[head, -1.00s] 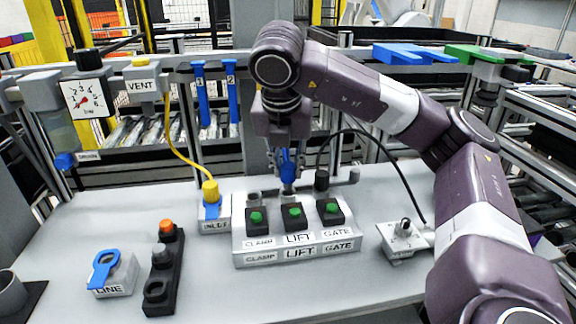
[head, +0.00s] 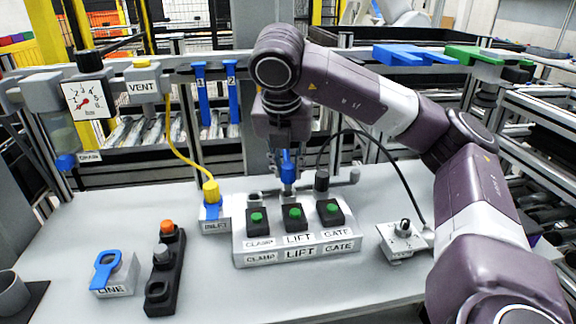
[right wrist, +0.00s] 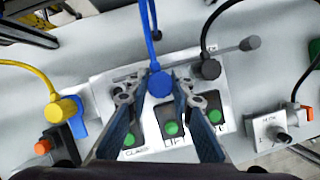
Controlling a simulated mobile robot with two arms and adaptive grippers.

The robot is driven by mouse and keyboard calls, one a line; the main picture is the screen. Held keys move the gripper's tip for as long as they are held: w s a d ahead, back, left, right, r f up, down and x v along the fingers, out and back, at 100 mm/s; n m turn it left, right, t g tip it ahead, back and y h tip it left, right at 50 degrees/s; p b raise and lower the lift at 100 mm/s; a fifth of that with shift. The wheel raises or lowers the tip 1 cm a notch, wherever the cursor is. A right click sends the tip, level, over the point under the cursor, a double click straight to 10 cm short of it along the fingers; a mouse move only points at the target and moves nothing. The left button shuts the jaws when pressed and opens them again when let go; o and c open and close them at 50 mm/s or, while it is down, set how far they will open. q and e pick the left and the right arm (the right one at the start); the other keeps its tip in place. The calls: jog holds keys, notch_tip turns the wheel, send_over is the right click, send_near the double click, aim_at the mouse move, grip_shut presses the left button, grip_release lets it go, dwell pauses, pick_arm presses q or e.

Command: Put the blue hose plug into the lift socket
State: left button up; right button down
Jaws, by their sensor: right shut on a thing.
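The blue hose plug (head: 287,161) stands upright at the middle place of the labelled block, directly above the grey lift socket (head: 288,187). How deep it sits cannot be told. In the right wrist view the plug (right wrist: 159,84) lies between the two fingers, with its blue hose running up and away. My right gripper (right wrist: 156,86) is shut on the plug, pointing down from above; its fingers are hard to make out in the head view. The LIFT label (head: 299,239) is in front of the socket. My left gripper is not in view.
A black plug (head: 322,181) with a black hose stands at the gate place, close on the right. A yellow plug (head: 211,192) stands on the inlet block at left. Green buttons (head: 294,212) are in front.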

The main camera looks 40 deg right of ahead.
aim_at(287, 169)
jog(key=shift+f+b, duration=1.15)
jog(key=shift+f, duration=0.35)
dwell(0.3)
jog(key=c, duration=1.6)
grip_release()
jog(key=shift+v, duration=4.05)
jog(key=shift+f, duration=0.1)
jog(key=shift+x, duration=3.9)
